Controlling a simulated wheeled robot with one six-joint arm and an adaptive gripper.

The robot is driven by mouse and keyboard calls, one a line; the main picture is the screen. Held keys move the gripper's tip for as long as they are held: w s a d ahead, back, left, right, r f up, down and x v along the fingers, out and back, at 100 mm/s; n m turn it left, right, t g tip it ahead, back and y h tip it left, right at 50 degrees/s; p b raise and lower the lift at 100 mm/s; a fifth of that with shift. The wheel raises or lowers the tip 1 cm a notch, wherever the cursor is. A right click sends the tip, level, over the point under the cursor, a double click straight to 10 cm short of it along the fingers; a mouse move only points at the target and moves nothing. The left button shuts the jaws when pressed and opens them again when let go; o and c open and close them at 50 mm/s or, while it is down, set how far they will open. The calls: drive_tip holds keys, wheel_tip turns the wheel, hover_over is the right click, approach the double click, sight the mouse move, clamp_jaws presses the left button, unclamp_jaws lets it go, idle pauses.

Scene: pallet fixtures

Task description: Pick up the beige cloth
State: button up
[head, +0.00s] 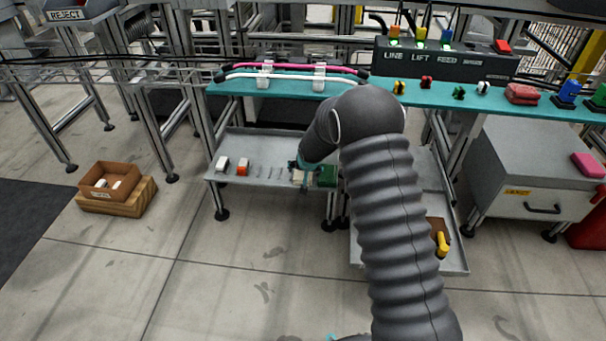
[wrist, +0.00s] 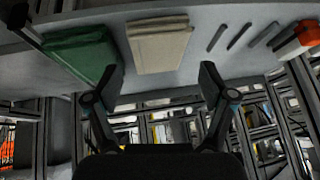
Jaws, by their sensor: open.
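The beige cloth (wrist: 158,46) lies folded and flat on a grey tray shelf (wrist: 208,62), seen at the top middle of the wrist view. In the head view the beige cloth (head: 299,178) shows only partly, beside my gripper. My gripper (wrist: 160,85) is open and empty, with its two fingers apart just short of the cloth's near edge. In the head view my gripper (head: 305,166) is small and partly hidden by my arm.
A green folded cloth (wrist: 80,52) lies close left of the beige one. An orange and white block (wrist: 297,40) and dark slots (wrist: 238,36) are to the right. In the head view a teal shelf (head: 230,87) with rails is above the tray.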

sight(303, 173)
drive_tip(key=shift+x, duration=2.45)
drive_tip(key=shift+w+r, duration=0.1)
drive_tip(key=shift+w, duration=0.05)
drive_tip(key=c, duration=0.8)
